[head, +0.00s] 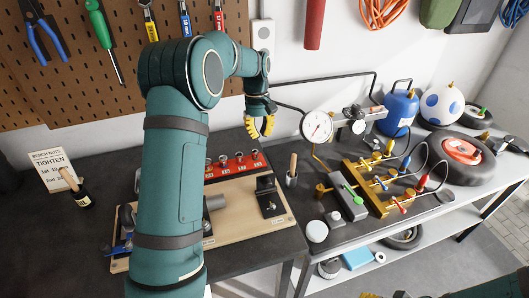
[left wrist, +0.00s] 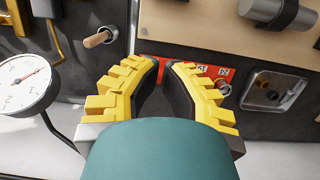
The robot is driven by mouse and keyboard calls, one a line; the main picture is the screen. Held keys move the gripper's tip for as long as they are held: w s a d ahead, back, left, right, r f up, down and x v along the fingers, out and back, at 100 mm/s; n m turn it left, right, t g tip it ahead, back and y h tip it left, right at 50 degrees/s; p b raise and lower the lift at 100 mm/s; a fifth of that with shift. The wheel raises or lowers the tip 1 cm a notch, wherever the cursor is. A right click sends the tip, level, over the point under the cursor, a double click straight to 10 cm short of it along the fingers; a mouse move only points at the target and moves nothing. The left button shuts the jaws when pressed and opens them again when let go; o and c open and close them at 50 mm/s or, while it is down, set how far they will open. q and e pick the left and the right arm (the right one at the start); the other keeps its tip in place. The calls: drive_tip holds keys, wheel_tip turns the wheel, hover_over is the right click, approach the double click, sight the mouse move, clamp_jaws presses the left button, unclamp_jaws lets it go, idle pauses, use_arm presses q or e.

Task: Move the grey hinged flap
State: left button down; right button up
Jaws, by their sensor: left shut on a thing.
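My left gripper (head: 262,125) points down at the back of the bench, left of the white dial gauge (head: 316,126). In the left wrist view its yellow fingers (left wrist: 162,66) are drawn together at the tips, in front of the red strip (left wrist: 190,69). What is between them is hidden. A grey square metal plate (left wrist: 290,78) shows at right in the left wrist view, apart from the fingers; I cannot tell if it is the hinged flap. Only bits of my right gripper (head: 384,295) show at the head view's bottom edge.
A wooden board (head: 240,232) with a black bracket (head: 271,204) lies in front of the red strip. A wood-handled tool (head: 292,170) stands right of it. Brass valves (head: 375,198) fill the right side. My left arm hides the bench's middle.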

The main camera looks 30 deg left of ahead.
sight(269, 175)
use_arm(q)
drive_tip(key=x, duration=0.9)
drive_tip(key=shift+s+d, duration=0.1)
drive_tip(key=shift+d, duration=0.1)
drive_tip(key=shift+s+d+f, duration=0.15)
drive_tip(key=shift+s+d, duration=0.25)
drive_tip(key=shift+d, duration=0.15)
drive_tip(key=shift+s+d+f, duration=0.2)
drive_tip(key=shift+s+d, duration=0.25)
drive_tip(key=shift+d, duration=0.1)
drive_tip(key=shift+s+d, duration=0.45)
drive_tip(key=shift+d, duration=0.05)
use_arm(e)
drive_tip(key=shift+d+r, duration=0.1)
drive_tip(key=shift+r, duration=0.05)
drive_tip(key=shift+s, duration=0.1)
use_arm(q)
drive_tip(key=shift+s+d+p, duration=0.3)
drive_tip(key=shift+s+d, duration=0.1)
drive_tip(key=shift+d, duration=0.05)
drive_tip(key=shift+s+d, duration=0.25)
drive_tip(key=shift+d, duration=0.15)
drive_tip(key=shift+f, duration=0.1)
use_arm(e)
drive_tip(key=shift+s+d+r, duration=0.2)
drive_tip(key=shift+s+d, duration=0.1)
drive_tip(key=shift+d, duration=0.1)
